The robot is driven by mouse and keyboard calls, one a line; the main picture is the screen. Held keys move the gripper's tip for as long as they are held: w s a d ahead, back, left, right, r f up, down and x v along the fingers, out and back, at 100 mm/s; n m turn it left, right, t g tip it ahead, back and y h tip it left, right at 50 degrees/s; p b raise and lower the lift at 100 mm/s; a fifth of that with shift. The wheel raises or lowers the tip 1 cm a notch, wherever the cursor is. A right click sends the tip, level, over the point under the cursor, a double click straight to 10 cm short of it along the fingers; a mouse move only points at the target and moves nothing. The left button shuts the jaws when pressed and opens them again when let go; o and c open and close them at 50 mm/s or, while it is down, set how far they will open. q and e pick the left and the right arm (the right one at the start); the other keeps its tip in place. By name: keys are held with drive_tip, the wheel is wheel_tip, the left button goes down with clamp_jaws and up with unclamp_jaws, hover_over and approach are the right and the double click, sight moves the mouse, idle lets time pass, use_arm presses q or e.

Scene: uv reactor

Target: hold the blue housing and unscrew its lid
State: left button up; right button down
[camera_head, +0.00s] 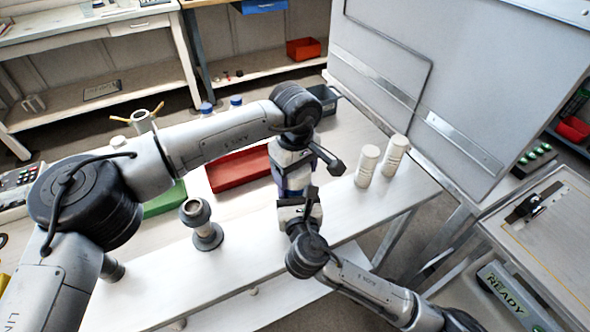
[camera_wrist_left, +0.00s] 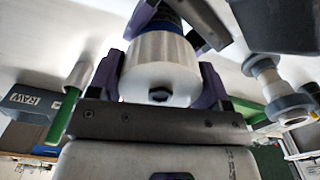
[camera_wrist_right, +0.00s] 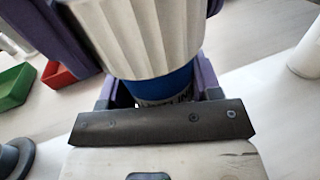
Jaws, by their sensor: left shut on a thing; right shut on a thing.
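The white ribbed lid (camera_wrist_left: 160,62) sits between my left gripper's purple fingers (camera_wrist_left: 160,80) in the left wrist view, with a blue band behind it. In the right wrist view, the lid (camera_wrist_right: 143,35) is on top of the blue housing (camera_wrist_right: 165,84), and my right gripper (camera_wrist_right: 157,92) is shut around the housing. In the head view, my left gripper (camera_head: 292,165) is directly above my right gripper (camera_head: 300,205) at the middle of the bench. The grippers mostly hide the housing there. I cannot tell whether the lid's thread is loose.
A grey flanged spool (camera_head: 202,225) stands left on the white bench (camera_head: 240,270). A red tray (camera_head: 238,172) and green tray (camera_head: 165,200) lie behind. Two white cylinders (camera_head: 367,165) stand right, near a grey panel (camera_head: 430,90). A grey bin (camera_head: 325,98) is at the back.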

use_arm(q)
drive_tip(key=n, duration=1.4)
drive_tip(key=shift+r, duration=0.1)
drive_tip(key=n, duration=1.3)
drive_tip(key=shift+n, duration=0.3)
drive_tip(key=shift+r, duration=0.3)
drive_tip(key=shift+r, duration=0.85)
